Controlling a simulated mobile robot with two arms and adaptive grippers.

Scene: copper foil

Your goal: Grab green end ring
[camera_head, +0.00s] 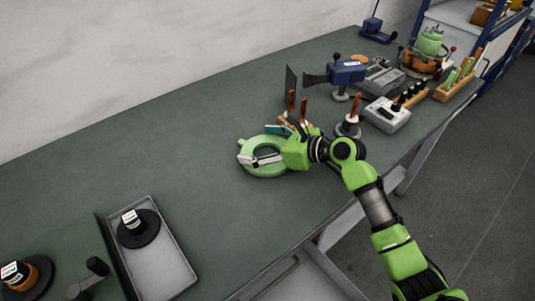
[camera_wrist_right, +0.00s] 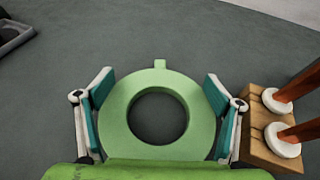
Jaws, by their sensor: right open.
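The green end ring (camera_head: 246,161) lies flat on the grey-green table (camera_head: 185,144). It is a light green ring with a round hole and a small tab. In the right wrist view the ring (camera_wrist_right: 116,121) sits between the two teal-padded fingers, its tab pointing away. My right gripper (camera_head: 272,145) is open over the ring, one finger on each side; a narrow gap shows beside the fingers. The gripper body hides part of the ring's near edge. My left gripper is not in view.
Right of the ring, a wooden block (camera_wrist_right: 263,153) with copper-coloured rods stands close to the right finger. Tools and a grey box (camera_head: 387,114) crowd the table's right end. A metal tray (camera_head: 165,270) holding a black spool lies front left. The table's middle left is clear.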

